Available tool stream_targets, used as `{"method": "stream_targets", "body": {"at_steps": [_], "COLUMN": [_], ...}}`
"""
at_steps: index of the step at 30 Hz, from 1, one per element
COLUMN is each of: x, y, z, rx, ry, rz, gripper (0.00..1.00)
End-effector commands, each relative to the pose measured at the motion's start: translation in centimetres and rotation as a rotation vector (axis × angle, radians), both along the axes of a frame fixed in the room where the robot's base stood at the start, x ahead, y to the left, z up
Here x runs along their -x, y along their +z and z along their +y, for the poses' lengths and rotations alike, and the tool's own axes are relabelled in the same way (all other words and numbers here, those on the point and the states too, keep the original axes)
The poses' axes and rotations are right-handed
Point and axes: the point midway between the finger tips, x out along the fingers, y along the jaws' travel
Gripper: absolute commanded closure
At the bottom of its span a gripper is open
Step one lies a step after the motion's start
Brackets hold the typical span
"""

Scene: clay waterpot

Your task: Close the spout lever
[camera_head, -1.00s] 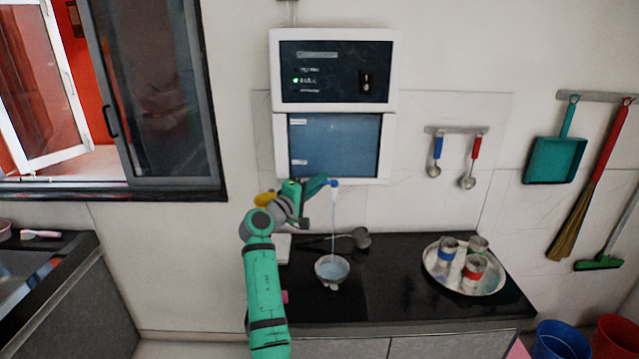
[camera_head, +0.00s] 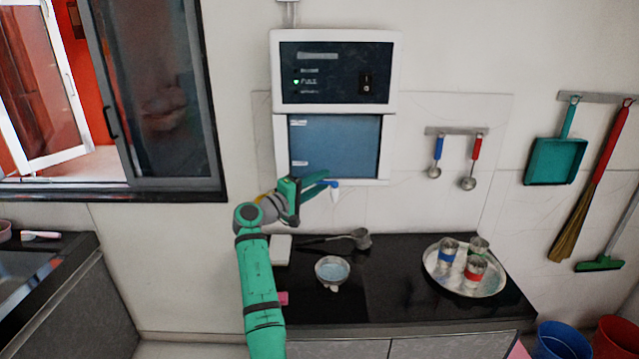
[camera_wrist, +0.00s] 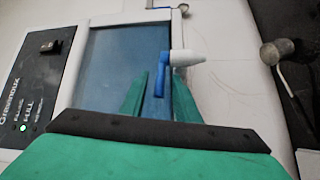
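The white spout (camera_head: 335,196) sticks out below the wall-mounted water purifier (camera_head: 335,147). In the wrist view the spout (camera_wrist: 186,57) is white, with a blue lever (camera_wrist: 160,82) joined to it. My gripper (camera_head: 326,180) is at the spout from the left. In the wrist view, its two green fingers are apart, one on each side of the lever, with gaps showing; I cannot tell if either touches it. No water stream shows below the spout. A small bowl (camera_head: 332,281) holding water stands on the counter below.
On the black counter (camera_head: 400,300) are a steel tray (camera_head: 432,276) with several metal cups and a ladle (camera_head: 361,238). Two ladles (camera_head: 436,165) hang on the wall at right. A window is at left. The air right of the spout is free.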

Motion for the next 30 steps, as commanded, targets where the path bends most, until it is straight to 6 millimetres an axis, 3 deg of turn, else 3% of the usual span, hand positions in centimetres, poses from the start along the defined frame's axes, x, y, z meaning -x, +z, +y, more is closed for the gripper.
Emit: {"method": "stream_targets", "body": {"at_steps": [11,21,30], "x": [1.2,5.5,7.4], "y": [-0.2,-0.6,-0.8], "z": [1.2,5.6,7.9], "rx": [0.0,0.0,0.0], "ry": [0.0,-0.001,0.002], "rz": [-0.001,-0.001,0.001], "gripper": [0.71,0.71,0.71]}}
